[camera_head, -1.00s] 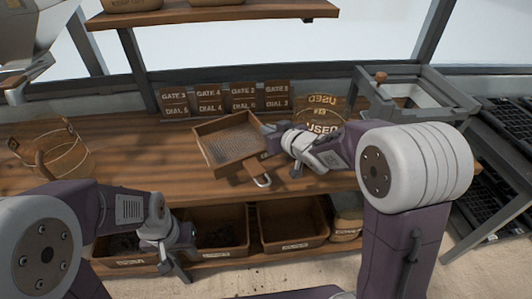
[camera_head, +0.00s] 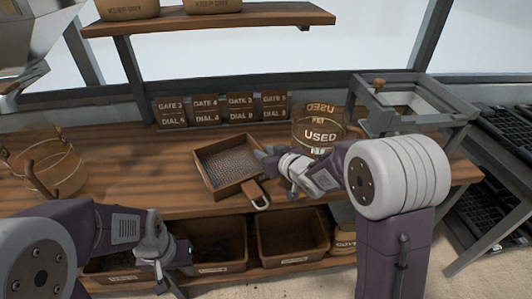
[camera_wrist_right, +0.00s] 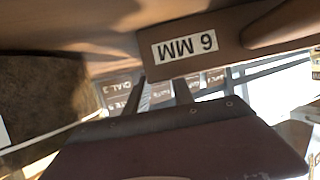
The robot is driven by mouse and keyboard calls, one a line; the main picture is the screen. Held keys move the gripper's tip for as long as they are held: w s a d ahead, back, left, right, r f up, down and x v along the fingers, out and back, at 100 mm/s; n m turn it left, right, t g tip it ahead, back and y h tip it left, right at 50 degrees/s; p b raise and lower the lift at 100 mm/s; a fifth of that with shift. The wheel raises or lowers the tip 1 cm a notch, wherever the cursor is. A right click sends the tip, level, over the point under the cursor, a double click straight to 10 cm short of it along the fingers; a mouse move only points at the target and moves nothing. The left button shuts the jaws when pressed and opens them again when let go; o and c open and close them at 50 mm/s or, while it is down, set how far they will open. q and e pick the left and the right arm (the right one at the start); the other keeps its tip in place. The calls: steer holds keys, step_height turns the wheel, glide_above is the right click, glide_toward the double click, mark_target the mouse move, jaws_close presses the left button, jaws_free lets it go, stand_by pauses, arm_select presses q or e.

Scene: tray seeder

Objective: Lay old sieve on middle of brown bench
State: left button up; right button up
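The old sieve (camera_head: 207,178) is a square wooden frame with grey mesh. Its handle with a metal loop (camera_head: 261,200) points toward the bench's front edge. My right gripper (camera_head: 268,160) is shut on the sieve's right side wall. In the right wrist view the sieve's wooden wall (camera_wrist_right: 232,62) carries a "6 MM" label, beside the fingers. The sieve is over the middle of the brown bench (camera_head: 130,165); I cannot tell whether it touches the wood. My left gripper (camera_head: 180,268) looks open and empty, low before the under-bench shelf.
A "USED" tub (camera_head: 320,136) stands just right of the sieve. Gate and dial cards (camera_head: 205,107) line the back. A wooden basket (camera_head: 50,172) stands at left, a grey framed stand (camera_head: 412,98) at right. Bins (camera_head: 291,240) sit below. Bench left of the sieve is clear.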

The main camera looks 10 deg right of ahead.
steer(key=shift+r, duration=0.2)
steer(key=shift+s+d+r, duration=0.1)
steer(key=shift+s+r, duration=0.05)
steer(key=shift+s, duration=0.1)
steer(key=p+v, duration=0.2)
steer(key=v, duration=0.6)
steer(key=shift+r+p, duration=0.15)
steer(key=shift+p, duration=0.2)
steer(key=shift+s+d+r+b, duration=0.1)
steer(key=shift+s+d+b, duration=0.1)
steer(key=shift+s+b, duration=0.25)
steer(key=shift+s+d+r+b, duration=0.1)
steer(key=shift+s+d+b, duration=0.1)
steer(key=shift+s+b, duration=0.3)
steer(key=shift+s+d+r, duration=0.2)
steer(key=shift+s, duration=0.4)
